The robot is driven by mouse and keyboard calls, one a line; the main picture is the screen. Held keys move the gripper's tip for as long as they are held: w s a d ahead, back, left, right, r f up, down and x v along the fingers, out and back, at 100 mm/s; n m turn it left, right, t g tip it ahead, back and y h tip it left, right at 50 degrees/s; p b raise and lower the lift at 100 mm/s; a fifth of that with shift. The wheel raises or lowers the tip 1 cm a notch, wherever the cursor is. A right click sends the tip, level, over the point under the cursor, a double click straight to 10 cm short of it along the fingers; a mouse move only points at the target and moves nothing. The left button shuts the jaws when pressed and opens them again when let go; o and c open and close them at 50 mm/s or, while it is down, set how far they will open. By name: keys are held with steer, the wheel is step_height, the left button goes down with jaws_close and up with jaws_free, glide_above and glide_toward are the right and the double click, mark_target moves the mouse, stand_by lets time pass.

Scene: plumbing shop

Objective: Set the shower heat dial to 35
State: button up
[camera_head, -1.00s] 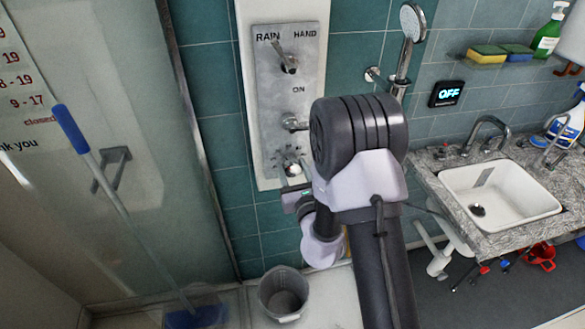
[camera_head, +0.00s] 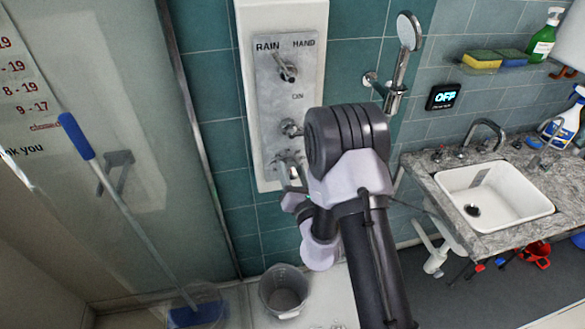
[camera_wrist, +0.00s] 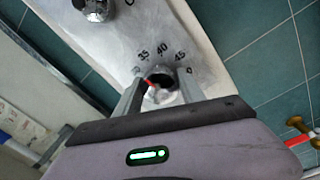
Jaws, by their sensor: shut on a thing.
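The heat dial (camera_wrist: 160,80) is a round metal knob at the panel's lower end, with a small red mark on it. Printed numbers 35, 40 and 45 arc above it in the wrist view. My gripper (camera_wrist: 158,92) is shut on the dial, one finger on each side. I cannot tell exactly which number the mark points to. In the head view, my gripper (camera_head: 293,178) is at the bottom of the grey shower panel (camera_head: 268,110), and my arm and fingers hide much of the dial.
Higher on the panel are the RAIN/HAND lever (camera_head: 287,72) and the ON knob (camera_head: 290,128). A grey bucket (camera_head: 283,290) stands below. A glass wall is left.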

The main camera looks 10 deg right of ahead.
steer(key=shift+r+m+p, duration=0.1)
steer(key=shift+m+p, duration=0.55)
steer(key=shift+m, duration=0.55)
steer(key=o, duration=1.3)
steer(key=shift+w, duration=0.1)
steer(key=shift+o, duration=0.2)
